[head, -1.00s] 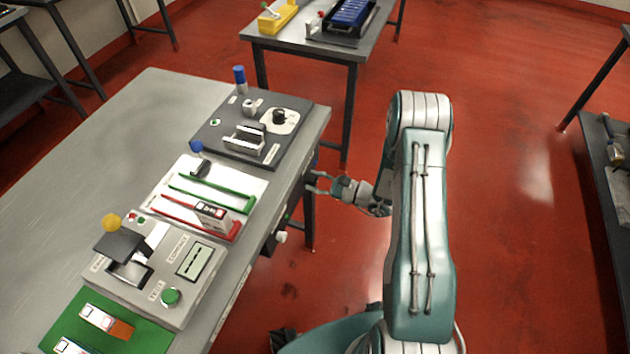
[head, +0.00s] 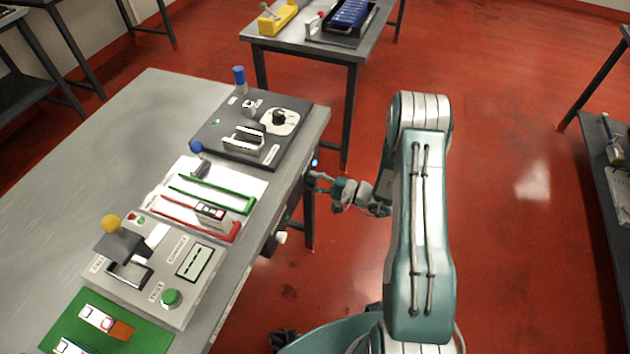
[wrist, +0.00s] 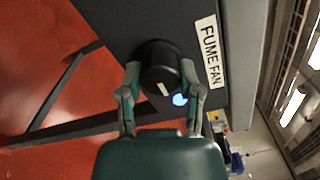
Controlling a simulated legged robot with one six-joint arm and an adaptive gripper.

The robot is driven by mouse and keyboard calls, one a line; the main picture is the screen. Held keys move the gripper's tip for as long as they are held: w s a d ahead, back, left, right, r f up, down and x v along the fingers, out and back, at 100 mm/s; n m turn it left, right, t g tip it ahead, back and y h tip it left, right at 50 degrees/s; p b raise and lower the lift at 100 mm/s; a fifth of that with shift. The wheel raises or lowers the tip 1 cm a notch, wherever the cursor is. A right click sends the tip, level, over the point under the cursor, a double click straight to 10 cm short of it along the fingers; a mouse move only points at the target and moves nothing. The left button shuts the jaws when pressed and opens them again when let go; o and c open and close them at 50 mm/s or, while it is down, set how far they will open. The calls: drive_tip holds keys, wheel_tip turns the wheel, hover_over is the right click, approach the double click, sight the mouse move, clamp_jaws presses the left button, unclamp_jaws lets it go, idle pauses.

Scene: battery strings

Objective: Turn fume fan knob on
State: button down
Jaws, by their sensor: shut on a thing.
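The fume fan knob (wrist: 158,57) is a round black dial with a white mark, on a dark panel in the wrist view. A white "FUME FAN" label (wrist: 210,52) is beside it. A blue indicator light (wrist: 180,99) glows near the knob. My gripper (wrist: 160,70) is shut on the knob, one finger on each side. In the head view my gripper (head: 317,182) is at the right side of the bench, and the blue light (head: 314,163) shows just above it. The knob itself is hard to make out there.
The bench (head: 160,100) carries a dark panel with a dial (head: 279,116), a white board with red and green bars (head: 185,188), and a grey tester (head: 197,262). Another table (head: 320,48) stands behind. Red floor is open to the right of my arm.

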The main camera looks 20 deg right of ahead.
drive_tip(key=shift+f+n, duration=0.15)
drive_tip(key=shift+n, duration=0.15)
idle(0.4)
drive_tip(key=shift+c, duration=1.3)
unclamp_jaws()
drive_tip(key=shift+a, duration=0.1)
drive_tip(key=v, duration=1.2)
